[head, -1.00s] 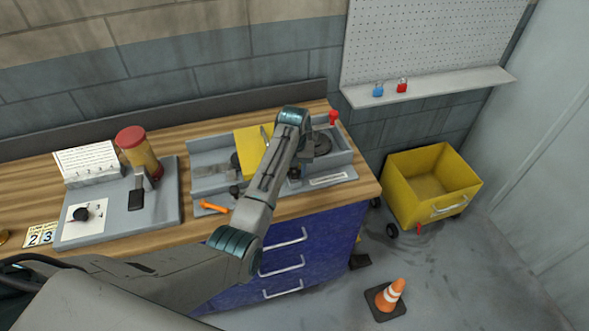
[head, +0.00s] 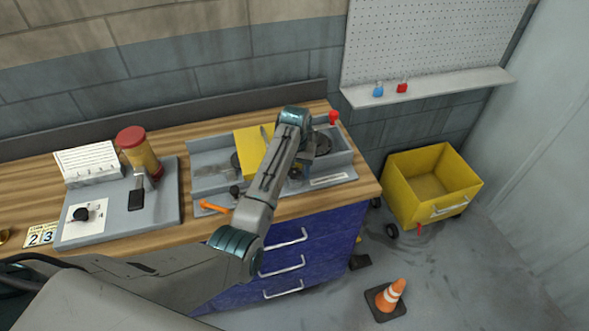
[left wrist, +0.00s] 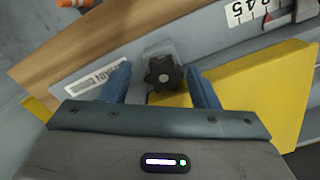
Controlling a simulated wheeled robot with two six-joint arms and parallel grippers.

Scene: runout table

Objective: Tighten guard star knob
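The black star knob (left wrist: 163,73) shows in the left wrist view on a grey bracket beside the yellow guard (left wrist: 262,92). My left gripper (left wrist: 158,69) is open, with one blue finger on each side of the knob and visible gaps between. In the head view the yellow guard (head: 248,149) stands on the grey machine (head: 208,160), and my left arm reaches over it. My arm hides much of the knob area there. My right gripper is in neither view.
An orange handle (head: 215,208) lies at the machine's front left. A grey panel (head: 160,217) with a red-capped bottle (head: 138,146) stands to the left. A red knob (head: 333,117) rises at the machine's back right. A yellow cart (head: 397,201) and a cone (head: 391,296) are on the floor.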

